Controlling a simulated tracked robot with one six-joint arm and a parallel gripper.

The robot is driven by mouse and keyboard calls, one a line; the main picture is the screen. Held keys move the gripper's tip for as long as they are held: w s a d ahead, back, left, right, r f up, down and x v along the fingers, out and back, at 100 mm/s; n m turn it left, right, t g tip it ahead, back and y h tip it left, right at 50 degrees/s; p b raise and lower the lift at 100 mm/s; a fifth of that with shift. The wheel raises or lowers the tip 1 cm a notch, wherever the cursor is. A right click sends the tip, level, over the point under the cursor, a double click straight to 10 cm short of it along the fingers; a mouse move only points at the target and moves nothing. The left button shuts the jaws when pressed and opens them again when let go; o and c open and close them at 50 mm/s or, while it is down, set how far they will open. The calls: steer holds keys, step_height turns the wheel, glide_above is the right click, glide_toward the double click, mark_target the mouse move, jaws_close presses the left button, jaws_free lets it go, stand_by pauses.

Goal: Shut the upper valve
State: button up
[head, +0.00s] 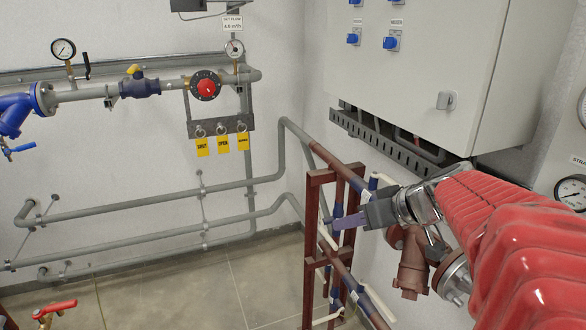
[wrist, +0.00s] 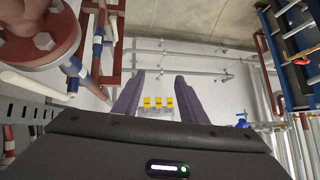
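Several small blue-and-white valves with cream levers sit on pipes at the red-brown frame in the head view. An upper one (head: 373,182) is just above my gripper, and a lower one (head: 360,288) is below it. I cannot tell for sure which is the task's upper valve. My gripper (head: 340,222) reaches left in front of the frame's top. In the wrist view my gripper (wrist: 158,82) has its two purple fingers apart with nothing between them. A cream lever (wrist: 38,86) shows to the left of the fingers. My gripper hides part of the upper pipes.
The red-brown frame (head: 313,245) and a rusty flanged fitting (head: 411,262) stand close around my gripper. A grey cabinet (head: 420,60) hangs above. Yellow tags (head: 223,144) hang on the far wall.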

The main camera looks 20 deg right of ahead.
steer(key=d+r+t+h, duration=0.2)
steer(key=d+t, duration=0.2)
steer(key=d, duration=1.6)
steer(key=shift+s+d+r+m+h, duration=0.15)
steer(key=shift+d+r+m+h, duration=0.15)
steer(key=shift+r, duration=0.1)
steer(key=shift+x, duration=3.75)
steer(key=shift+a, duration=0.1)
steer(key=shift+c, duration=0.4)
jaws_close()
